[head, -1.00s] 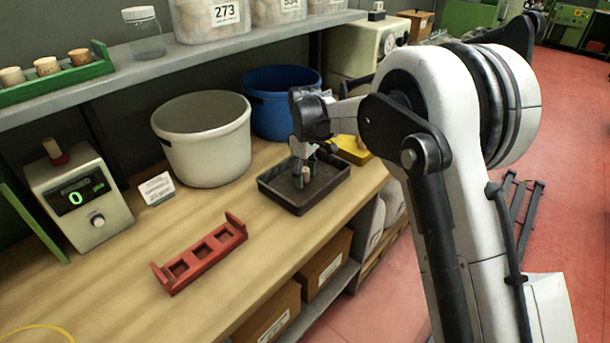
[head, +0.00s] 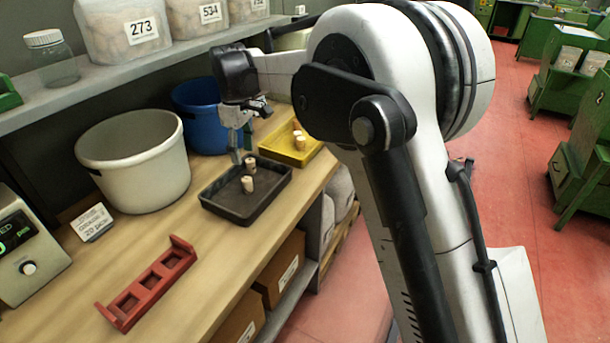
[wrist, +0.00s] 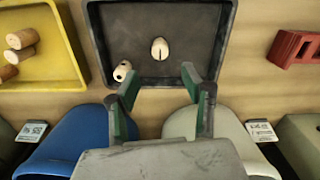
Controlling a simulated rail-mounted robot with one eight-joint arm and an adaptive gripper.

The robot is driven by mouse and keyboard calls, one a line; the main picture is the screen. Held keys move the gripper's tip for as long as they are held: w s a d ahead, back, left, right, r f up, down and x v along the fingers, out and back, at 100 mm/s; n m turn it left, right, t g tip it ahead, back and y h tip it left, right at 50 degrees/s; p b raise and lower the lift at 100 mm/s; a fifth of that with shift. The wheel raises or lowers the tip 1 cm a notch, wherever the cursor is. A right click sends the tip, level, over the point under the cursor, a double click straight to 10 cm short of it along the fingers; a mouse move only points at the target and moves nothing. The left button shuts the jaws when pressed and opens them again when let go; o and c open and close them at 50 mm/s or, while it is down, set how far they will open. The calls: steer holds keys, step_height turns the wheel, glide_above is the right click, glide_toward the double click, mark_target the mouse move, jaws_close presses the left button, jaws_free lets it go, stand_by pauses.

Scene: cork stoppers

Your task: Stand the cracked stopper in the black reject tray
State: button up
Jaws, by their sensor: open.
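The black reject tray (head: 213,207) lies on the bench and holds two pale cork stoppers. The nearer stopper (head: 247,184) stands upright near the tray's middle. In the wrist view this stopper (wrist: 159,49) has a dark slit across its top, like a crack. The other stopper (head: 250,162) stands close behind it. In the wrist view that one (wrist: 122,70) shows dark spots and sits beside the left finger. My gripper (head: 241,158) is over the tray's back side. In the wrist view my gripper (wrist: 157,86) is open, with nothing between its fingers.
A yellow tray (head: 283,155) with several corks lies behind the black tray. A white bin (head: 135,165) and a blue bin (head: 195,105) stand at the back. An empty red rack (head: 150,283) lies in front left, with bare bench between it and the tray.

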steer(key=s+d+r+m+t, duration=0.15)
steer(key=s+d+r, duration=0.25)
steer(key=d, duration=0.5)
steer(key=s+d+r+m+t+y, duration=0.1)
steer(key=s+d+r+m, duration=0.25)
steer(key=d, duration=0.45)
steer(key=s+d+r+m+t, duration=0.1)
steer(key=s+d+r+m, duration=0.15)
steer(key=d+r, duration=0.45)
steer(key=s+d+f+m+t, duration=0.2)
steer(key=s+d+f+m, duration=0.2)
steer(key=s+d, duration=0.5)
steer(key=s+d+f+m+t+h, duration=0.1)
steer(key=s+d+f+m, duration=0.2)
steer(key=s+d, duration=0.7)
steer(key=s+f, duration=0.2)
steer(key=s, duration=0.1)
steer(key=shift+s+d+f+m+t, duration=0.15)
steer(key=shift+s+f+m+t, duration=0.1)
steer(key=shift+f+m+t, duration=0.1)
